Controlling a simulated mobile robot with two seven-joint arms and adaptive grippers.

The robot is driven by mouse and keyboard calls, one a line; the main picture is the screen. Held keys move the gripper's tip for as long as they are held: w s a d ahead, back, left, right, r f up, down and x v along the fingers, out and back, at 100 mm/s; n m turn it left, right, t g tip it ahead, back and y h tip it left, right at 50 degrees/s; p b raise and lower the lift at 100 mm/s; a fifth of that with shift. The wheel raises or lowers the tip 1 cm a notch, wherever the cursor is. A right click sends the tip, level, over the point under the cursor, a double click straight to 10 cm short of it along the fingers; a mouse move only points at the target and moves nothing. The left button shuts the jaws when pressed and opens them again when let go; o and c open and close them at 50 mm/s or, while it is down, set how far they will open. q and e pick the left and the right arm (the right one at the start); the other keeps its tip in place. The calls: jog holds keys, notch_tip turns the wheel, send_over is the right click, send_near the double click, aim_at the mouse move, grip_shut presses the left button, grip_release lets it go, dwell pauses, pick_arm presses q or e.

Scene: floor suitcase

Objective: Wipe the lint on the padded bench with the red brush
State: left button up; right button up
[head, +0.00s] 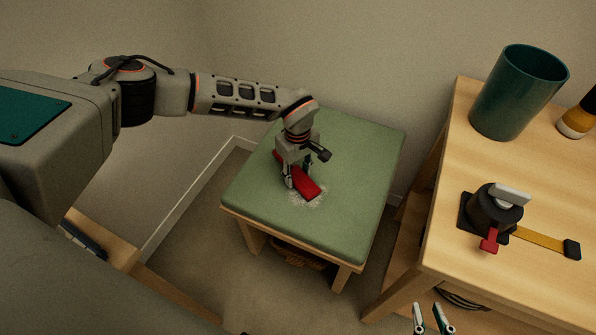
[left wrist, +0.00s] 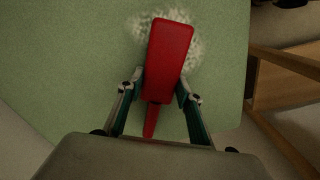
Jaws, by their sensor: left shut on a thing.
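The red brush (head: 309,188) lies low over the green padded bench (head: 355,150), its broad end at a pale patch of lint (head: 318,200). My left gripper (head: 298,177) comes from above and is shut on the brush. In the left wrist view the fingers (left wrist: 161,92) grip both sides of the brush (left wrist: 170,55) near its narrow end. The lint (left wrist: 200,52) shows on both sides of the broad end; the part under it is hidden. I cannot tell if the brush touches the pad. My right gripper (head: 431,319) is open and empty at the bottom edge.
A wooden table (head: 445,225) stands right of the bench. It carries a dark green bin (head: 518,92), a black device with a red lever (head: 492,212), a yellow strap (head: 540,241) and a bottle (head: 577,120). Walls close in behind the bench. The rest of the pad is clear.

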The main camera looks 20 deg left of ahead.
aim_at(293, 191)
pick_arm(q)
jog(key=shift+s+r+p, duration=0.2)
jog(key=shift+s+p, duration=0.3)
jog(key=shift+s, duration=0.2)
jog(key=shift+s+f+p, duration=0.1)
jog(key=shift+s+p, duration=0.35)
jog(key=shift+s, duration=0.25)
pick_arm(e)
jog(key=shift+t, duration=0.3)
jog(key=r, duration=0.1)
jog(key=w+r, duration=0.1)
jog(key=r, duration=0.2)
jog(key=shift+w, duration=0.25)
pick_arm(q)
jog(key=shift+s+f, duration=0.15)
jog(key=shift+s, duration=0.2)
pick_arm(e)
jog(key=shift+w+r, duration=0.1)
jog(key=shift+r, duration=0.15)
